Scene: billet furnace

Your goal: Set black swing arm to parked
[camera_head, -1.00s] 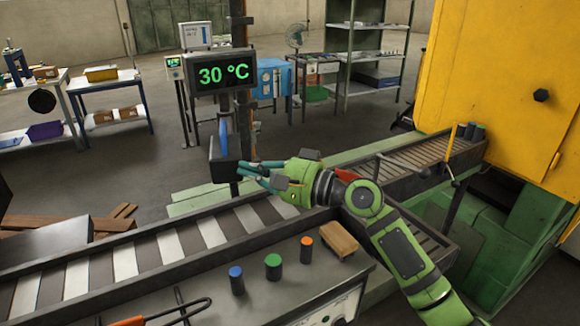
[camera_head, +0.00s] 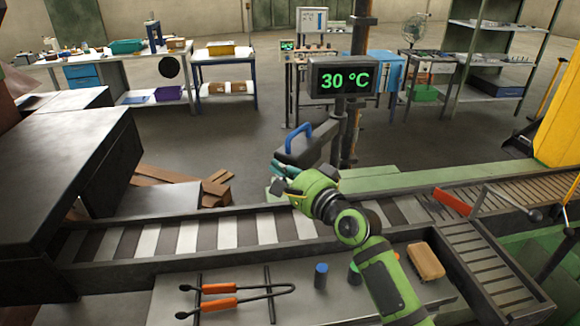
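The black swing arm (camera_head: 307,150) reaches leftward from the post under the temperature display (camera_head: 343,77). A blue handle (camera_head: 299,136) stands on top of it. My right gripper (camera_head: 280,178), green with teal fingers, is in front of and below the arm's free end. Its fingers look spread, with nothing visible between them. In the picture it overlaps the lower edge of the swing arm, and I cannot tell whether they touch. My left gripper is out of view.
A striped roller conveyor (camera_head: 180,238) crosses below. In front are orange-handled tongs (camera_head: 220,302), a blue button (camera_head: 320,275) and a tan block (camera_head: 426,261). A dark cabinet (camera_head: 60,165) is at left. A lever with a red part (camera_head: 453,203) is at right.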

